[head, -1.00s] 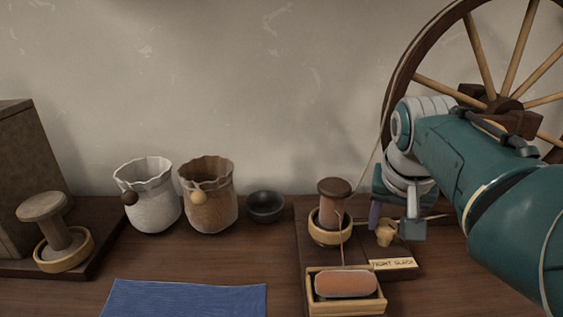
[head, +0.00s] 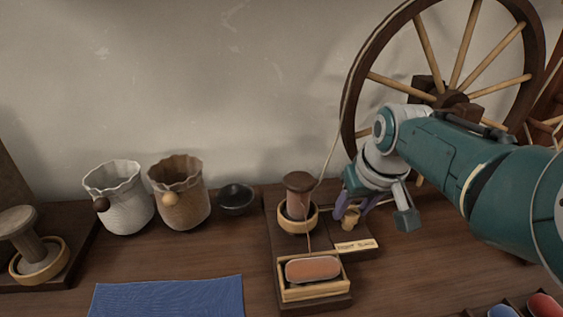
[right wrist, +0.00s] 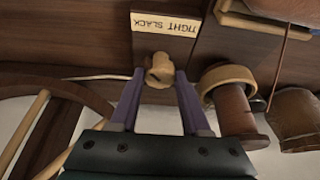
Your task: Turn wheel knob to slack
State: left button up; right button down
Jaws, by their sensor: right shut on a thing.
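The small tan wheel knob (head: 351,217) stands on the dark wooden base by the big spoked wheel (head: 447,98). Behind it in the right wrist view is a pale label reading "TIGHT SLACK" (right wrist: 165,24), and the knob (right wrist: 160,70) is near the middle. My right gripper (head: 352,208) reaches down to it, its purple fingers on either side of the knob, shut on it. Whether the knob points to tight or slack cannot be told. My left gripper is not in view.
A bobbin in a ring cup (head: 298,200) and a box with an orange-brown block (head: 313,270) stand just left of the knob. A dark bowl (head: 236,198), two pots and a blue cloth (head: 166,297) lie further left. Colored pieces show at the lower right.

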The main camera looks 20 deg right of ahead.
jog(key=shift+f, duration=0.1)
jog(key=shift+c, duration=1.8)
grip_release()
jog(key=d+p+v, duration=0.1)
jog(key=p+v, duration=0.6)
jog(key=v, duration=0.3)
jog(key=shift+a, duration=0.45)
